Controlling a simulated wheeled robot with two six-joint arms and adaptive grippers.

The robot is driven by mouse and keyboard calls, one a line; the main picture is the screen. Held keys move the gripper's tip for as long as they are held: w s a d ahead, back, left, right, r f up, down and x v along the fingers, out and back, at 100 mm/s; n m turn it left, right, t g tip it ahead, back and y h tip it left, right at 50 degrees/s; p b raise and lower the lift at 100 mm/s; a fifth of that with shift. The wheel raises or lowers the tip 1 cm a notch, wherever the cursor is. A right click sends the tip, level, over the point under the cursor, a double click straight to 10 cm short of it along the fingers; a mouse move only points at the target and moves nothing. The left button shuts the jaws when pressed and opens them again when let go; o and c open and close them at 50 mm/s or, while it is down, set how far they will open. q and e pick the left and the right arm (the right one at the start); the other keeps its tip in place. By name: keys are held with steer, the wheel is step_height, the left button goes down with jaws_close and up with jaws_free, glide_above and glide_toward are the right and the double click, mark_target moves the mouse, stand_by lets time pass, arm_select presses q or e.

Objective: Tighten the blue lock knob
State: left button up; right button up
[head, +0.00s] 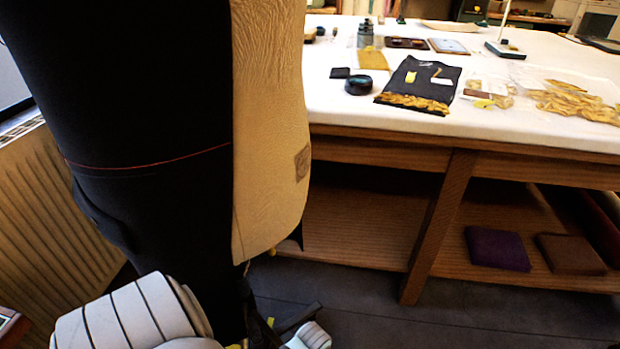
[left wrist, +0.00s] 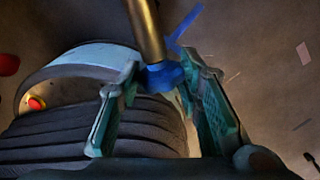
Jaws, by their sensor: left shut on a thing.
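In the left wrist view, a brass-coloured pole (left wrist: 146,30) runs down to a blue lock knob (left wrist: 165,77). A thin blue piece (left wrist: 184,25) sticks up beside the pole; I cannot tell whether it belongs to the knob. My left gripper (left wrist: 162,74) has its teal fingers on either side of the knob and is shut on it. In the head view, a large dress form (head: 270,130), half black and half tan, fills the left side. The knob and my left gripper's fingers do not show there. My right gripper is in neither view.
A white-topped wooden table (head: 340,115) stands to the right, with a black cloth (head: 420,78), a round black tin (head: 358,85) and other items on it. Its lower shelf holds a purple folded cloth (head: 497,248) and a brown one (head: 570,254). A ribbed panel (head: 60,215) is at the left.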

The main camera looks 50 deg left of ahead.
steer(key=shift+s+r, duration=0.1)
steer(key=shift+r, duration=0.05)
arm_select(q)
steer(key=shift+w+g, duration=0.1)
steer(key=shift+g, duration=0.6)
steer(key=shift+w+f+g, duration=0.1)
steer(key=shift+w+g, duration=0.05)
steer(key=shift+g, duration=0.55)
steer(key=g+b, duration=0.3)
steer(key=shift+w+f+b, duration=0.1)
steer(key=shift+f+b, duration=0.05)
steer(key=shift+b, duration=0.25)
steer(key=shift+g, duration=0.4)
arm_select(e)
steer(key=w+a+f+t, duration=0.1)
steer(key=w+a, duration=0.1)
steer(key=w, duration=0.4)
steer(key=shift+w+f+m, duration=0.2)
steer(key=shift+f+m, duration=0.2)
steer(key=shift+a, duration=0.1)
arm_select(q)
steer(key=o, duration=1.1)
